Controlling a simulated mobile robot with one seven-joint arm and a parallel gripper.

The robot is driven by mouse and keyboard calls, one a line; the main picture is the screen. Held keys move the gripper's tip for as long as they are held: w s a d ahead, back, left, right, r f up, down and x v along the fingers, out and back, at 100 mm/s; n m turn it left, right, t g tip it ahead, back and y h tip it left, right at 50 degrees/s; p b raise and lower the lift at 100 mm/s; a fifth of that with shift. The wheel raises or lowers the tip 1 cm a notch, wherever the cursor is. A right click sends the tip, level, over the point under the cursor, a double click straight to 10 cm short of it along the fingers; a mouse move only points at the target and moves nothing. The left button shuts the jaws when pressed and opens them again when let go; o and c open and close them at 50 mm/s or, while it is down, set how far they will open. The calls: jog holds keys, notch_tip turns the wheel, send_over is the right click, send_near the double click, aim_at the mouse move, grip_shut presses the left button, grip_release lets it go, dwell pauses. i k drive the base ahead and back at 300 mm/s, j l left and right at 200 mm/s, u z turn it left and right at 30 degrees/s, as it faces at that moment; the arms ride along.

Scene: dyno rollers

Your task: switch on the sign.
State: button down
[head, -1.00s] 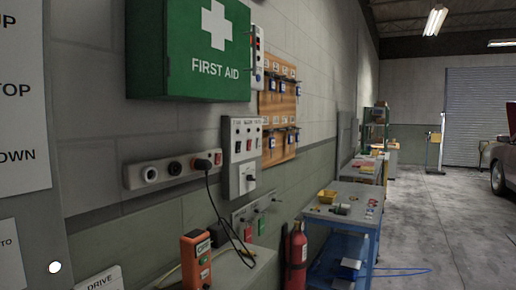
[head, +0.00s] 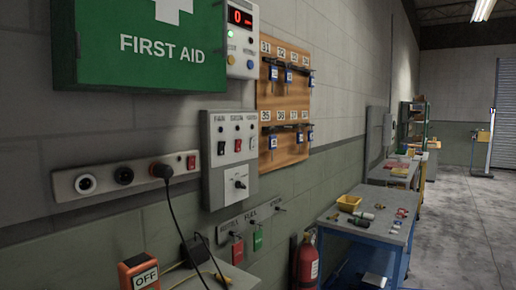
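A grey switch panel (head: 216,187) is fixed to the wall left of the key board. It has three rocker switches in a row under small labels. The middle rocker (head: 238,146) looks red. Small indicators sit above the rockers, and a knob or toggle (head: 240,184) is on the lower box. I cannot tell which positions the rockers are in. No sign that these switches feed is clearly identifiable. My gripper is not in view.
A power strip (head: 66,187) with a plugged cord is left of the panel. A first aid box (head: 140,75) and a display box (head: 240,60) hang above. Below are key hooks, an orange box (head: 139,272) reading OFF and a fire extinguisher (head: 306,262). Floor is open at right.

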aim_at(238, 142)
jog(key=i+l, duration=0.25)
jog(key=i+l+u, duration=0.1)
jog(key=i+l, duration=0.15)
jog(key=l, duration=0.25)
jog(key=i+l, duration=0.2)
jog(key=l, duration=0.15)
jog(key=i+l, duration=0.25)
jog(key=l, duration=0.15)
jog(key=i+j, duration=0.15)
jog(key=j, duration=0.15)
jog(key=i+j, duration=0.15)
jog(key=j+u, duration=0.05)
jog(key=j, duration=0.1)
